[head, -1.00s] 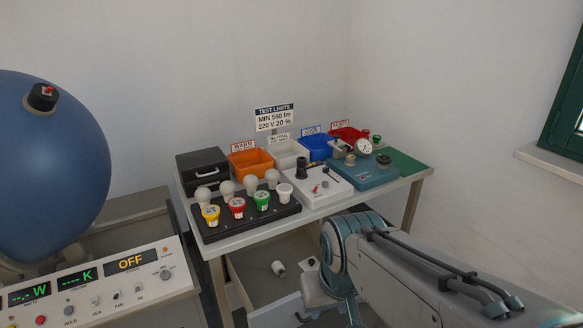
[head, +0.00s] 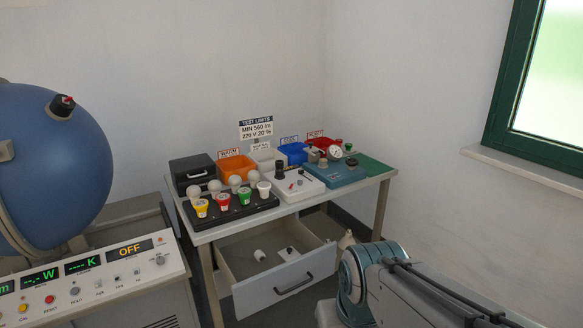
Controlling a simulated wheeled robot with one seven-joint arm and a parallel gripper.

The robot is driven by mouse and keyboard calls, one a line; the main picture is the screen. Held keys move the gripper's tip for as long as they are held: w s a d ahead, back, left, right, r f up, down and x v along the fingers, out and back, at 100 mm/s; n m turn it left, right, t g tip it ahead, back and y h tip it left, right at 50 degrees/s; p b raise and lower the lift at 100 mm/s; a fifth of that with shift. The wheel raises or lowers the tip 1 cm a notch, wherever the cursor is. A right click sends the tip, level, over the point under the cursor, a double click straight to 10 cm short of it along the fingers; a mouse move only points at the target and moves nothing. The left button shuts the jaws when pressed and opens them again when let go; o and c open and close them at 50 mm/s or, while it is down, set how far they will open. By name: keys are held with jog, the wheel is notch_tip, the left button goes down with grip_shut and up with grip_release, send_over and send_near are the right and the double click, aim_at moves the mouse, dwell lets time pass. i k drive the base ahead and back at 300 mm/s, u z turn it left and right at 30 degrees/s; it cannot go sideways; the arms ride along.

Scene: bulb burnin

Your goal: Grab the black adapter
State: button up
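A short black cylinder (head: 279,168), which looks like the black adapter, stands upright at the back left of a white block (head: 300,187) on the table. I cannot tell from here whether it is loose or fixed to the block. My arm shows at the lower right, in front of the table and apart from the cylinder. My gripper cannot be made out in this view.
A black rack (head: 236,214) with bulbs and coloured cups stands left of the block, a teal unit (head: 343,176) right of it. Bins line the back. An open drawer (head: 283,290) juts out below. A control console (head: 110,290) and blue sphere (head: 55,150) stand left.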

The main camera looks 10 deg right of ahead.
aim_at(279, 164)
jog(key=z, duration=0.9)
jog(key=i, duration=3.45)
jog(key=u, duration=3.65)
